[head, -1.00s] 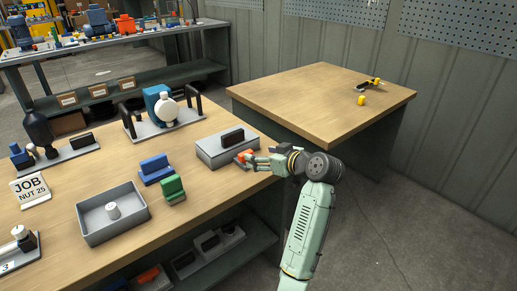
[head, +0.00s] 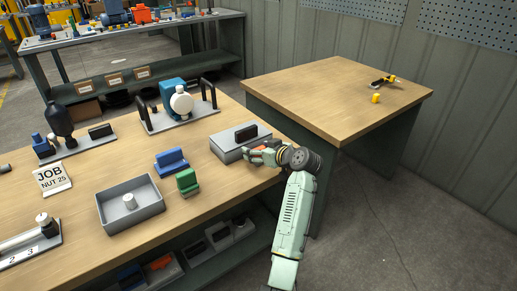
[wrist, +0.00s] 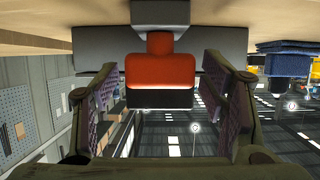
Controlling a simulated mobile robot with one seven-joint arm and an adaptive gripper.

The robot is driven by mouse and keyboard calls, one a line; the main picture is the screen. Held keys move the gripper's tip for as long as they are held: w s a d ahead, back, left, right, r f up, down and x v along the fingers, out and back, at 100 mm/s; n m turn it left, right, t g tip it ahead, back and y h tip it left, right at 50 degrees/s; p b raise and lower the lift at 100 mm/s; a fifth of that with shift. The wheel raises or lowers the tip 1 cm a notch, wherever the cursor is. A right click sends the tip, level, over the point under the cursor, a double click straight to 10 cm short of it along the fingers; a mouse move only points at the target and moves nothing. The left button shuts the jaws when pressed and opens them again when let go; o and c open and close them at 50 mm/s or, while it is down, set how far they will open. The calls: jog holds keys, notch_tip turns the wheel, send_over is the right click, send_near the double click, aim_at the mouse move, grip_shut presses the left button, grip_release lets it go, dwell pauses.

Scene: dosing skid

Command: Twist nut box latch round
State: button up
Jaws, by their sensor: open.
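The nut box (head: 226,147) is a low grey box with a black handle (head: 246,133) on its lid, near the right edge of the wooden bench. Its red-orange latch (wrist: 160,62) faces my gripper and shows in the middle of the wrist view, with a dark end. My gripper (head: 256,153) is at the box's front right side. In the wrist view its two fingers stand open, one on each side of the latch, with a visible gap to it on both sides. In the head view the fingers partly hide the latch.
A green block (head: 187,182) and a blue block (head: 171,161) stand left of the box. A grey open tray (head: 118,222) with a light peg and a pump unit (head: 177,112) are on the same bench. A second table (head: 330,95) stands at the right, mostly clear.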

jog(key=shift+c, duration=0.5)
jog(key=c, duration=1.1)
